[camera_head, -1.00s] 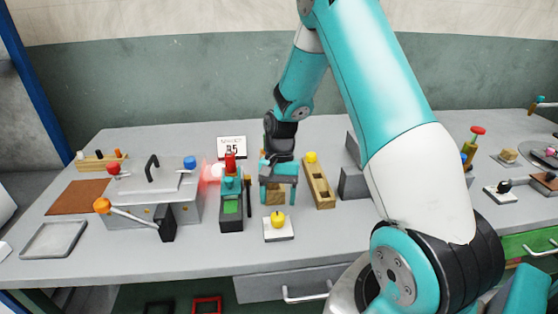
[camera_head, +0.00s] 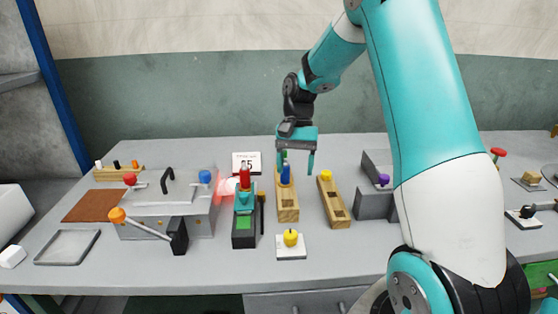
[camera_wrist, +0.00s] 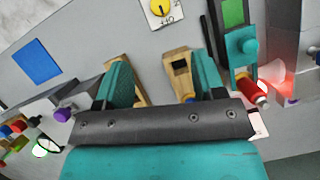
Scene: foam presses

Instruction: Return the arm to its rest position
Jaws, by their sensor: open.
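My arm reaches in from the right side of the head view. My gripper (camera_head: 295,162) hangs above a wooden block (camera_head: 288,207) that holds a blue-topped piece (camera_head: 286,174). In the wrist view the two teal fingers of my gripper (camera_wrist: 165,85) stand wide apart with nothing between them. The wooden block (camera_wrist: 178,64) shows beyond the gap, partly covered by the gripper body. A second wooden block (camera_head: 338,212) with a yellow piece (camera_head: 326,175) stands to its right.
A small teal press with a red top (camera_head: 244,210) stands just left of the block. A yellow button on a white base (camera_head: 290,240) is in front. A grey press (camera_head: 375,195) stands right, and a large grey box with a handle (camera_head: 170,195) left.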

